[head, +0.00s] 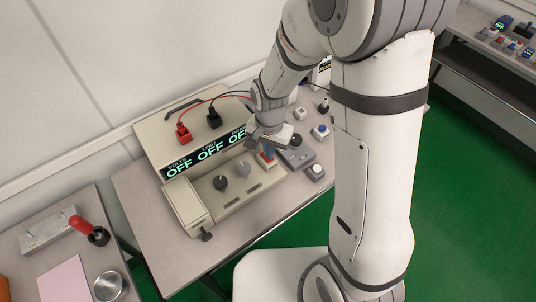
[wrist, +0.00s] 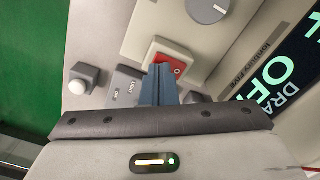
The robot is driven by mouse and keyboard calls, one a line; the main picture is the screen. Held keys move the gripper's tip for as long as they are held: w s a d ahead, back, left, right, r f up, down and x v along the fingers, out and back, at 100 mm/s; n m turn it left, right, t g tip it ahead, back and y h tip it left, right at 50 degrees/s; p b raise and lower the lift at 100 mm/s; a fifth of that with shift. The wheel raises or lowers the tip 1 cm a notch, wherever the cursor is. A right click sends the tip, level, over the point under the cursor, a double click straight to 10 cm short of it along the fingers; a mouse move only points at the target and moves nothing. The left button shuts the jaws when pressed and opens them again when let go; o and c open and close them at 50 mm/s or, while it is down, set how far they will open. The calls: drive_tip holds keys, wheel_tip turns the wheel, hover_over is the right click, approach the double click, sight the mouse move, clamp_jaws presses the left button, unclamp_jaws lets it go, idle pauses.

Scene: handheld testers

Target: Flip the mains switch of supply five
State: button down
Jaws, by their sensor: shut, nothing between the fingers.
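The supply (head: 207,142) is a beige bench unit on the table in the head view, with green OFF readings on its display (head: 206,152). In the wrist view a small label by the display (wrist: 285,75) seems to end in FIVE. The mains switch is a red rocker in a pale square frame (wrist: 172,62), at the right end of the supply's front panel in the head view (head: 266,163). My gripper (wrist: 160,72) is shut and empty, its blue fingertips at the rocker and covering part of it. I cannot tell whether they touch it.
Two knobs (head: 220,183) sit left of the switch on the panel. Red and black plugs (head: 183,132) with cables stand on top of the supply. Grey boxes with buttons (head: 314,172) stand close on the right. A joystick with a red grip (head: 80,225) is on the left table.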

drive_tip(key=shift+f+b, duration=0.35)
drive_tip(key=shift+f, duration=0.15)
drive_tip(key=shift+r, duration=0.2)
drive_tip(key=shift+r+p, duration=2.55)
drive_tip(key=shift+r, duration=0.8)
drive_tip(key=s+d+r+n+t, duration=0.1)
drive_tip(key=s+d+r+n, duration=0.1)
drive_tip(key=s+d+r, duration=0.4)
drive_tip(key=s+d+r+n+t, duration=0.2)
drive_tip(key=s+d+r, duration=0.4)
drive_tip(key=r, duration=0.4)
drive_tip(key=shift+s+d+r+n, duration=0.3)
drive_tip(key=shift+d+r+n, duration=0.05)
drive_tip(key=shift+n, duration=0.25)
